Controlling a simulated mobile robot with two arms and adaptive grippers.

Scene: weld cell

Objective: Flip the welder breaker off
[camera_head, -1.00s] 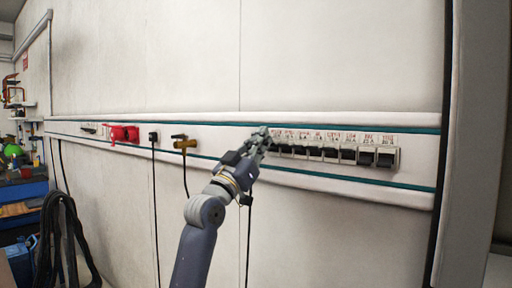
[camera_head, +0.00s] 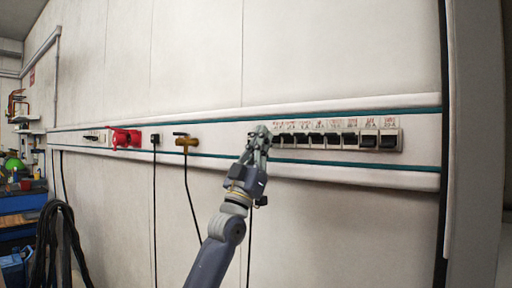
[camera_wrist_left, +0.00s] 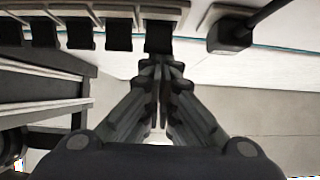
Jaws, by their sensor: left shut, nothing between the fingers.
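A row of several black breaker switches (camera_head: 333,139) with red-lettered labels above them runs along the wall rail. My left gripper (camera_head: 260,134) is shut and empty at the left end of this row, and hides part of that end. In the left wrist view the shut fingertips (camera_wrist_left: 160,62) sit just below the end breaker (camera_wrist_left: 158,36); I cannot tell if they touch it. The labels are too small to read surely, so I cannot tell which breaker is the welder's. My right gripper is not in view.
Left along the rail are a brass valve (camera_head: 186,142), a black plug (camera_head: 155,138) with a hanging cable, and a red socket (camera_head: 124,138). Black hoses (camera_head: 60,240) hang at lower left, near a blue workbench (camera_head: 22,200). The wall above the rail is clear.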

